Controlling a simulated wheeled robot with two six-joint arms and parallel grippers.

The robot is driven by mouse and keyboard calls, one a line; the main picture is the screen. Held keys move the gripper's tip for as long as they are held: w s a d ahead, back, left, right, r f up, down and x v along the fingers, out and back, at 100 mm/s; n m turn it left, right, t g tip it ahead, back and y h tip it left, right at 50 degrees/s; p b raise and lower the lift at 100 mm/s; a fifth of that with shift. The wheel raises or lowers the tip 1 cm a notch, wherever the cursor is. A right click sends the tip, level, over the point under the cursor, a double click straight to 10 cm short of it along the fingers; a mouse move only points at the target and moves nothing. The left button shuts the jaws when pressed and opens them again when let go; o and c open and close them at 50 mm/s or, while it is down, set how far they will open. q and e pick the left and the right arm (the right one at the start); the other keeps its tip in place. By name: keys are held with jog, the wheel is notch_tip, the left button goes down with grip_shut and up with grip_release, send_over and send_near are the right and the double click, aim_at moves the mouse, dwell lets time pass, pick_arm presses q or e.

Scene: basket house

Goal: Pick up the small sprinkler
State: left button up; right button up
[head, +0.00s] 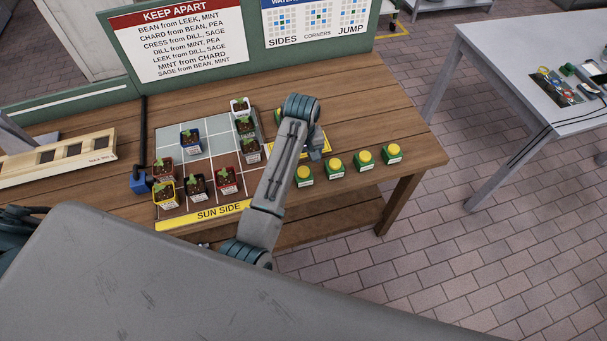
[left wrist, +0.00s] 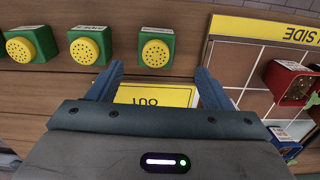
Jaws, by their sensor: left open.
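Several green blocks with yellow domes stand in a row along the table's right front: one nearest my gripper (head: 304,174), then others (head: 335,162), (head: 364,156), (head: 393,152). In the left wrist view the domes are dotted with holes, like sprinkler heads, and one block (left wrist: 155,50) sits just beyond the fingers. I cannot tell which is the small sprinkler. My left gripper (head: 316,152) is open and empty, over a yellow panel marked OUT (left wrist: 152,95). In the left wrist view its fingers (left wrist: 158,85) are wide apart, touching no block. My right gripper is not in view.
A tiled grid with a yellow SUN SIDE strip (head: 205,215) holds several potted seedlings (head: 228,181). A wooden rack (head: 55,160) and a blue block by a black post (head: 140,182) stand left. Green boards (head: 190,40) line the back. A grey table (head: 500,55) stands right.

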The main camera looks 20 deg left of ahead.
aim_at(304, 171)
pick_arm(q)
notch_tip(304, 171, down, 3)
jog(key=shift+p, duration=0.3)
jog(key=shift+w+d+f+p, duration=0.1)
jog(key=shift+f+p, duration=0.4)
notch_tip(304, 171, down, 3)
jog(key=shift+w+d+f+p, duration=0.1)
jog(key=shift+p, duration=0.55)
jog(key=shift+f, duration=0.55)
jog(key=c, duration=1.1)
jog(key=shift+c, duration=0.2)
jog(key=shift+w+r, duration=0.15)
jog(key=shift+r, duration=0.05)
